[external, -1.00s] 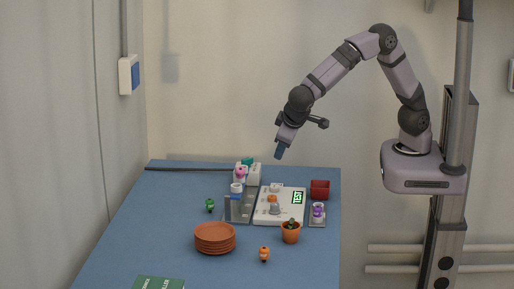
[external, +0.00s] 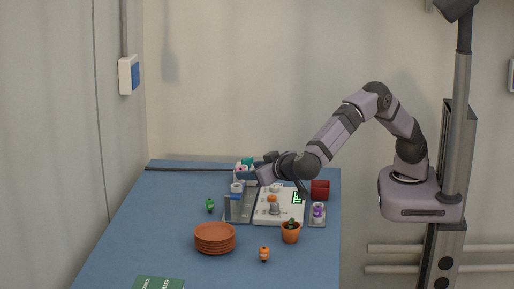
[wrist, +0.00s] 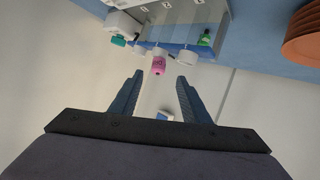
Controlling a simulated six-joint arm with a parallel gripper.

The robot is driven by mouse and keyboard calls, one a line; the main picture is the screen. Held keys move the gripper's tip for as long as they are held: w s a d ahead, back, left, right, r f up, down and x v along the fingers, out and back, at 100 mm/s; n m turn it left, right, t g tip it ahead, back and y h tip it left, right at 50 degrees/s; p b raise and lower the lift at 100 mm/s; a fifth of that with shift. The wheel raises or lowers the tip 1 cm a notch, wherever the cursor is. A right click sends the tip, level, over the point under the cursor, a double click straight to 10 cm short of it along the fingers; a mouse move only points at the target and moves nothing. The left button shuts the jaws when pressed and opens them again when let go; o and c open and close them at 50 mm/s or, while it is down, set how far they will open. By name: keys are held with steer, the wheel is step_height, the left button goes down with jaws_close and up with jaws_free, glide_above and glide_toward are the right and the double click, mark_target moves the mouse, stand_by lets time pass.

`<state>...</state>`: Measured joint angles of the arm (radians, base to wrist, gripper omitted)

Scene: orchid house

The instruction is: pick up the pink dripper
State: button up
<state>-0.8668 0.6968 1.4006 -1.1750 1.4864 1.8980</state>
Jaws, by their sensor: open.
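The pink dripper (wrist: 158,65) stands out in the wrist view, just beyond and between the fingertips of my gripper (wrist: 159,76). The gripper is open, with nothing between its fingers. In the external view my gripper (external: 248,174) is low at the back of the table, pointing left. There it covers most of the pink dripper, and only a small pink patch (external: 241,168) shows. I cannot tell how far the fingertips are from it.
A white cup (external: 237,187), grey tray (external: 238,211) and white board (external: 267,214) lie close by. A teal dripper (external: 248,161) is just behind. Green (external: 210,205), orange (external: 264,254) and purple (external: 318,210) drippers, stacked saucers (external: 215,238), a potted plant (external: 291,233) and a red box (external: 320,189) stand around.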

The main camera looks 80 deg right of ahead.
steer(key=p+x, duration=0.2)
steer(key=x, duration=0.3)
steer(key=shift+d+f, duration=0.2)
jaws_close()
